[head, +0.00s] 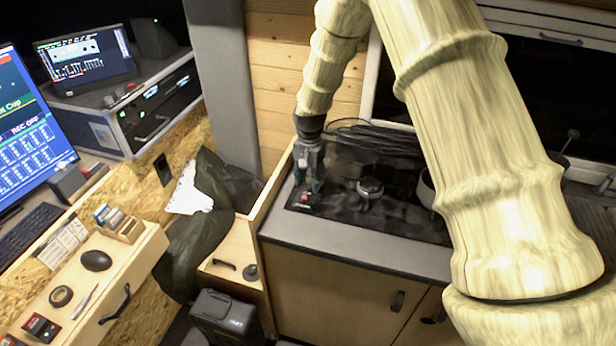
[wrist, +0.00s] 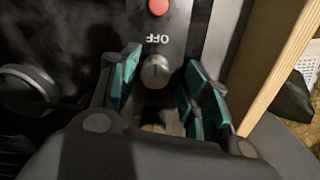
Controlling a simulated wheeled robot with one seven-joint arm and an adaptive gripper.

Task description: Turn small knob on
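The small knob (wrist: 156,72) is round and grey with a pointer mark. It sits on a dark panel in the wrist view, beside the printed word OFF. My gripper (wrist: 162,66) has its two teal-padded fingers apart, one on each side of the knob, with a visible gap around it. It is empty. In the head view my gripper (head: 309,178) points down over the left end of the black cooktop (head: 405,222) and hides the small knob there.
A red button (wrist: 158,6) lies past the OFF label. A round burner (head: 370,187) is right of my gripper, with looped black cables (head: 375,133) behind. A wooden side board (head: 272,190) edges the counter close on the left. The counter front is clear.

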